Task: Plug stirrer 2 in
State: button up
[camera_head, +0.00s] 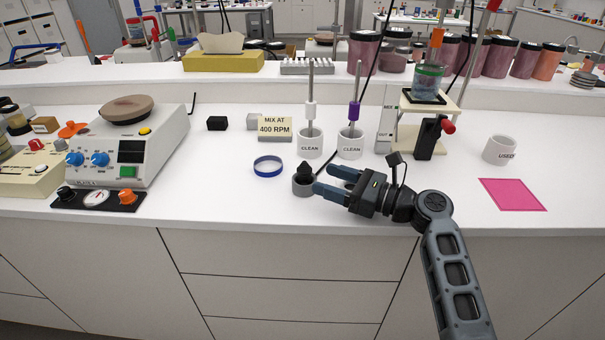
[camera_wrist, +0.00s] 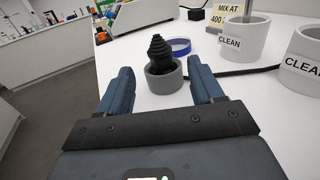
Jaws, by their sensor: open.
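A black ribbed plug (camera_head: 304,169) stands upright in a small grey round holder (camera_head: 303,189) near the front of the bench. The plug also shows in the wrist view (camera_wrist: 158,48), with its holder (camera_wrist: 163,82) below it. A dark cable runs off to the right behind it. My gripper (camera_head: 325,178) is open and empty, pointing left at the plug. In the wrist view the plug stands ahead, between the lines of my two fingers (camera_wrist: 160,72), apart from them. A white stirrer with a round brown top (camera_head: 130,145) stands at left; I cannot read a number on it.
A blue ring (camera_head: 268,166) lies left of the holder. Two CLEAN cups (camera_head: 310,145) (camera_head: 350,146) with rods stand behind it. A black block (camera_head: 217,123) and a "MIX AT 400 RPM" sign (camera_head: 275,129) are further back. A pink sheet (camera_head: 512,194) lies at right.

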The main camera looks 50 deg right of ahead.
aim_at(304, 177)
jog(key=p+x, duration=0.1)
jog(key=x, duration=0.8)
jog(key=shift+r, duration=0.15)
jog(key=shift+c, duration=0.5)
jog(key=c, duration=1)
jog(key=shift+o, duration=0.2)
